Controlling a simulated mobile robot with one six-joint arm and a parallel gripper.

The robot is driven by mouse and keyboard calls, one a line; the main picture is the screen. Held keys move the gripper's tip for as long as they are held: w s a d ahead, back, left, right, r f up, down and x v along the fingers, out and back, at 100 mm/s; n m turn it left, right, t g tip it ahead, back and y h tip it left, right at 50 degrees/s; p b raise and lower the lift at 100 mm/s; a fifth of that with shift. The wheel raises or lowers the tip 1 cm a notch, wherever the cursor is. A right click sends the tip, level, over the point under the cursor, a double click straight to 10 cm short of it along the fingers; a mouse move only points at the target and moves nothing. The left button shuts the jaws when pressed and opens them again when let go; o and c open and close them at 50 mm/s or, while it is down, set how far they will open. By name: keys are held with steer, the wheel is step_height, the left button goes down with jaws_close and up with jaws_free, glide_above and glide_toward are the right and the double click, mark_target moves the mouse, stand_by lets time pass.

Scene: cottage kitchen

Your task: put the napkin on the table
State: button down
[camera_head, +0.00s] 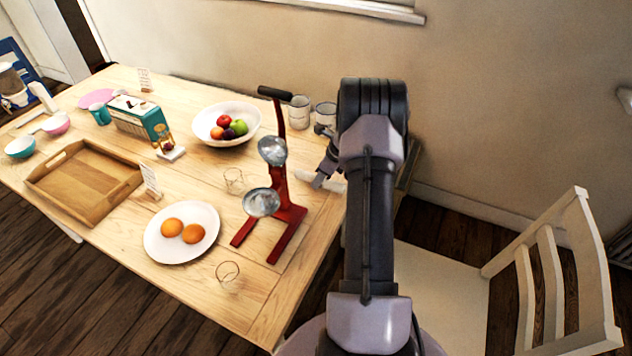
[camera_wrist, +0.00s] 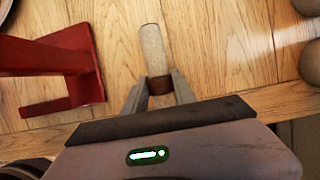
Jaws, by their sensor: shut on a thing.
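The napkin (camera_wrist: 153,48) is a pale beige roll with a brown ring around it. My gripper (camera_wrist: 160,86) is shut on it at the ring. In the head view the napkin (camera_head: 328,184) shows as a pale strip at my gripper (camera_head: 318,176), partly hidden by my arm. Both are over the right end of the wooden table (camera_head: 195,94), right of the red juicer. I cannot tell whether the napkin touches the tabletop.
The red juicer (camera_head: 291,213) stands close to the left of my gripper. Two cups (camera_head: 299,111) stand behind it. A fruit bowl (camera_head: 207,113), a plate with oranges (camera_head: 157,246) and a wooden tray (camera_head: 85,185) are further left. A white chair (camera_head: 440,285) is at the right.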

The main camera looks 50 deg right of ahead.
steer(key=shift+f, duration=0.5)
steer(key=c, duration=1)
jaws_free()
steer(key=shift+r, duration=0.35)
steer(key=p+v, duration=0.4)
steer(key=v, duration=0.7)
steer(key=shift+s+d+r, duration=0.1)
steer(key=shift+s+r, duration=0.1)
steer(key=shift+r, duration=0.05)
